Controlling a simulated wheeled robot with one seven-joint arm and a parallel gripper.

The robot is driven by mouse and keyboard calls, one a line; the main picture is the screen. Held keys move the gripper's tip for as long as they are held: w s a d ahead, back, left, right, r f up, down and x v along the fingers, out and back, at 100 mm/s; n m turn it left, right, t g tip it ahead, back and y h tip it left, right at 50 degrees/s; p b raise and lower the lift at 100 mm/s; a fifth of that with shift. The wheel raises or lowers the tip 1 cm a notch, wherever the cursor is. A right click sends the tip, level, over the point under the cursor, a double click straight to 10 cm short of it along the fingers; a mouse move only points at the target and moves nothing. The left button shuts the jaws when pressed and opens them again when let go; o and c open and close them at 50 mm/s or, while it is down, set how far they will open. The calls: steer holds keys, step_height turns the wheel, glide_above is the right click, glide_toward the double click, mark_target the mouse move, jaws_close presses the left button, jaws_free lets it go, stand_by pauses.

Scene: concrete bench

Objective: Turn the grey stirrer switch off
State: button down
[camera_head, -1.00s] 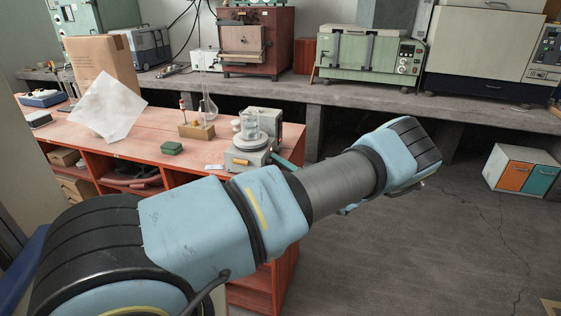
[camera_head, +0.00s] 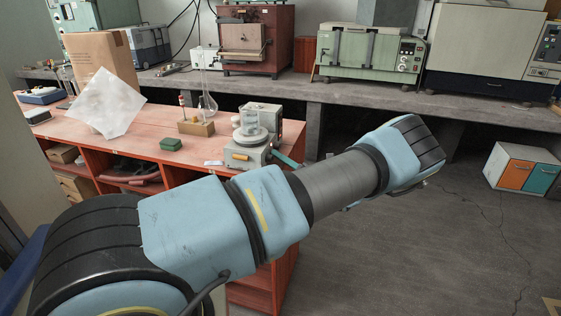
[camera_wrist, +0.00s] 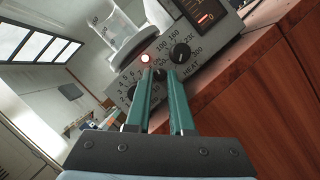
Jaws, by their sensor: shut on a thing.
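The grey stirrer (camera_head: 241,157) stands at the right end of the red bench, with a glass beaker (camera_head: 249,124) on its round plate. In the wrist view its front panel (camera_wrist: 212,50) shows tilted, with a heat knob (camera_wrist: 181,53), another black knob (camera_wrist: 130,93) on a number scale and a lit red lamp (camera_wrist: 146,58). My gripper (camera_wrist: 160,76) reaches the panel between the two knobs, its teal fingers close together. It is shut on a small dark switch (camera_wrist: 160,73), mostly hidden by the fingertips; its position cannot be told.
The floor to the right is clear up to the white cabinet (camera_head: 523,171).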

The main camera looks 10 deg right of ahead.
steer(key=n+b, duration=0.1)
steer(key=b, duration=0.1)
steer(key=f+n+y+b, duration=0.1)
steer(key=n+b, duration=0.1)
steer(key=shift+d, duration=0.1)
steer(key=shift+w+n+g+y+b, duration=0.15)
steer(key=shift+n+g+y+b, duration=0.25)
steer(key=shift+n+b, duration=0.7)
steer(key=n+g+y+b, duration=0.1)
steer(key=n+b, duration=0.1)
steer(key=b, duration=0.1)
steer(key=shift+r+n, duration=0.1)
steer(key=shift+n, duration=0.2)
steer(key=shift+d+r+n+y+b, duration=0.1)
steer(key=shift+n+y+b, duration=0.4)
steer(key=shift+n+b, duration=0.3)
steer(key=shift+w+r+n+g, duration=0.1)
steer(key=shift+r+n+g, duration=0.05)
steer(key=shift+n+g, duration=0.25)
steer(key=c, duration=1.1)
jaws_free()
